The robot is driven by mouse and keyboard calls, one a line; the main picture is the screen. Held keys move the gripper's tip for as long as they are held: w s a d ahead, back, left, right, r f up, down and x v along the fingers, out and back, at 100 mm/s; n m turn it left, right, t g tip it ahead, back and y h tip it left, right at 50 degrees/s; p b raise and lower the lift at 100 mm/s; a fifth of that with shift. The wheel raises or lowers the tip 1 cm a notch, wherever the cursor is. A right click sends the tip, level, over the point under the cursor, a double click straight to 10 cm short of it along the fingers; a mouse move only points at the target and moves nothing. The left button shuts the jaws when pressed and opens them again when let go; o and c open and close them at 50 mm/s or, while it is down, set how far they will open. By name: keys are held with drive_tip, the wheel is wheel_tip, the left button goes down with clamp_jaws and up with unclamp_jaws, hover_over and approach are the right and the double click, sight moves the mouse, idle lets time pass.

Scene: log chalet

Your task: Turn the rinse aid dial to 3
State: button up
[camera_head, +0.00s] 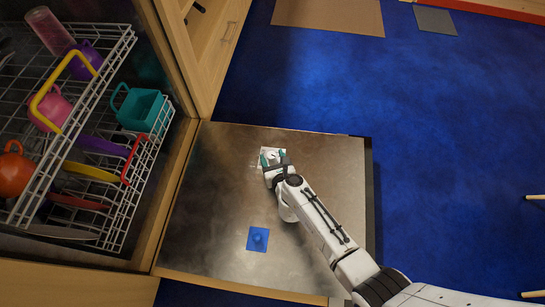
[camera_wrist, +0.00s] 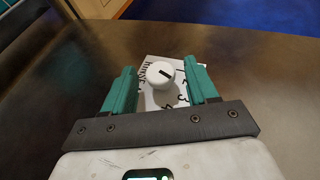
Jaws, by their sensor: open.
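The rinse aid dial is a round white knob with a dark pointer mark, between my fingers in the wrist view (camera_wrist: 161,74). It sits on a white plate (camera_wrist: 150,98) printed with dark numbers and lettering, partly hidden by the knob and my gripper. In the head view the plate (camera_head: 268,152) lies on the inner face of the open dishwasher door (camera_head: 205,190). My gripper (camera_wrist: 160,82) is open, with one green finger on each side of the knob and gaps visible. It also shows over the plate in the head view (camera_head: 273,160).
A blue square piece with a raised middle (camera_head: 257,239) is on the door below the dial plate. Wire racks (camera_head: 110,190) with colourful cups, a teal container (camera_head: 141,108) and plates fill the dishwasher at left. Blue carpet (camera_head: 450,130) lies open to the right.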

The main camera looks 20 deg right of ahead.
drive_tip(key=p+v, duration=0.4)
drive_tip(key=v, duration=0.6)
drive_tip(key=shift+s+a, duration=0.1)
drive_tip(key=shift+s, duration=0.2)
